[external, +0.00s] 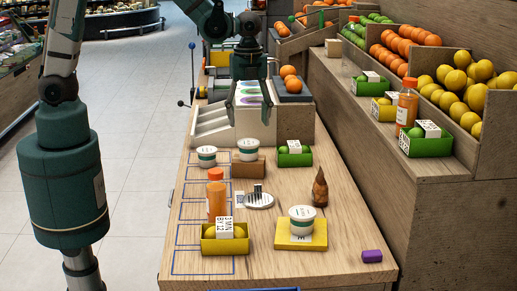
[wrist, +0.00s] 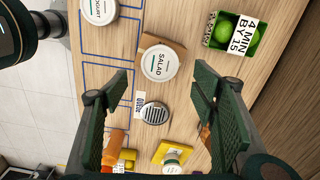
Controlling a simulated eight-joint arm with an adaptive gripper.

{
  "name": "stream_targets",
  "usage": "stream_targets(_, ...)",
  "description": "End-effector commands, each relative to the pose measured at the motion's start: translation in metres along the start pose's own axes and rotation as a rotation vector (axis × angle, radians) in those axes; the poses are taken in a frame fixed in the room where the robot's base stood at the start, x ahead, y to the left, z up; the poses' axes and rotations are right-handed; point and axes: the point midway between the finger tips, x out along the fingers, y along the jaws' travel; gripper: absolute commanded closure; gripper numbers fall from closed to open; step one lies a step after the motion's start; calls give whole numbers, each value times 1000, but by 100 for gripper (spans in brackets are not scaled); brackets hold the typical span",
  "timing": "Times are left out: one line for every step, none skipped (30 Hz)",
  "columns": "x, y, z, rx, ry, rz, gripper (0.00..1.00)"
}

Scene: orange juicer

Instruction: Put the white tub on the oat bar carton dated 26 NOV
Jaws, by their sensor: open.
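One white tub (external: 206,155) stands on the table at the left; it shows in the wrist view (wrist: 99,8) with a lid reading "YOGURT". A second white tub (external: 248,147), lid reading "SALAD" in the wrist view (wrist: 160,63), sits on a brown carton (external: 248,168). A third white tub (external: 302,217) sits on a flat yellow carton (external: 318,238). I cannot read a 26 NOV date on either carton. My gripper (external: 250,98) is open and empty, above the far end of the table; in the wrist view its fingers (wrist: 163,90) spread apart above the table.
A green punnet (external: 294,158) stands right of the brown carton. Blue outlines mark the table's left side. Fruit shelves rise at right.

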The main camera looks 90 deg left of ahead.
Motion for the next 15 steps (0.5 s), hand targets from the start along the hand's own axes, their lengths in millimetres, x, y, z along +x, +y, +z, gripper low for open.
stream_targets(-6, 0, 0, 0, 0, 0, 42)
stream_targets(-10, 0, 0, 0, 0, 0, 42)
stream_targets(-14, 0, 0, 0, 0, 0, 42)
stream_targets(-16, 0, 0, 0, 0, 0, 42)
stream_targets(-18, 0, 0, 0, 0, 0, 42)
stream_targets(-21, 0, 0, 0, 0, 0, 42)
stream_targets(-23, 0, 0, 0, 0, 0, 42)
stream_targets(-24, 0, 0, 0, 0, 0, 42)
stream_targets(-26, 0, 0, 0, 0, 0, 42)
stream_targets(-27, 0, 0, 0, 0, 0, 42)
stream_targets(-28, 0, 0, 0, 0, 0, 42)
stream_targets(-28, 0, 0, 0, 0, 0, 42)
stream_targets(-29, 0, 0, 0, 0, 0, 42)
stream_targets(-29, 0, 0, 0, 0, 0, 42)
stream_targets(-29, 0, 0, 0, 0, 0, 42)
